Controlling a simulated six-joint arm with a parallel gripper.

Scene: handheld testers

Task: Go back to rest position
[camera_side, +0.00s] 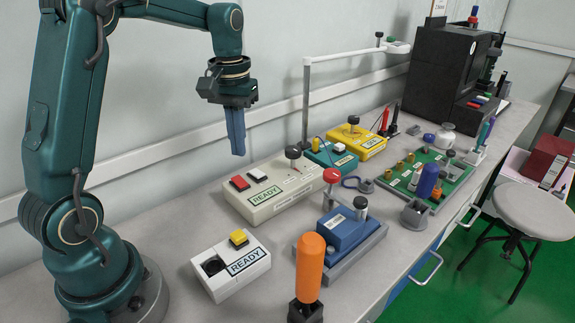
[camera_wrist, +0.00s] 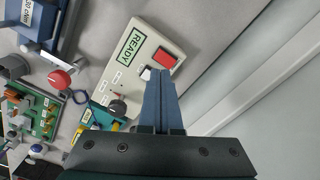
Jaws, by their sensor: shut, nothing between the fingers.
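My gripper (camera_side: 236,152) points down and hangs in the air above the back of the bench, behind and above the larger white READY box. Its blue fingers are shut with nothing between them; they also show shut in the wrist view (camera_wrist: 161,72). The larger READY box (camera_side: 258,204) has a red button, a white button and a black knob; it also shows in the wrist view (camera_wrist: 127,62). A smaller READY box (camera_side: 222,282) with a yellow button sits nearer the front left. My gripper appears apart from both boxes.
A blue tester (camera_side: 346,231), a red knob (camera_side: 331,175) and an orange handle (camera_side: 309,268) stand toward the front. Teal (camera_side: 320,153) and yellow (camera_side: 357,141) testers, a lamp post (camera_side: 306,100), a green circuit board (camera_side: 445,186) and a black machine (camera_side: 436,70) lie to the right. The wall is close behind.

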